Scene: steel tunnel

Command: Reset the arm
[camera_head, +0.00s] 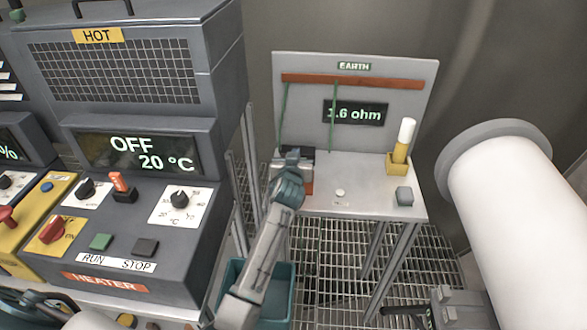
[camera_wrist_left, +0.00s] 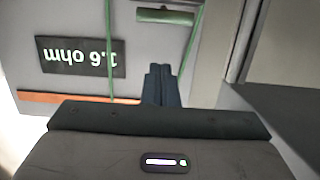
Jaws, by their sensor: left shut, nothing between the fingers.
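My left gripper (camera_head: 293,157) is over the left part of the grey earth bench (camera_head: 365,203), close to a dark and orange-red item (camera_head: 307,180) that my arm partly hides. Its fingers show together in the left wrist view (camera_wrist_left: 162,82), shut with nothing between them. Behind them is the bench's upright panel with a green cord on either side. My left arm reaches up from the bottom of the head view. I do not make out my right gripper.
The panel's display (camera_head: 355,113) reads 1.6 ohm. A yellow holder (camera_head: 397,165) with a white-topped cylinder and a small grey block (camera_head: 404,196) stand on the bench's right. A heater cabinet (camera_head: 130,235) reads OFF, 20 °C. A teal bin (camera_head: 279,300) sits below my arm.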

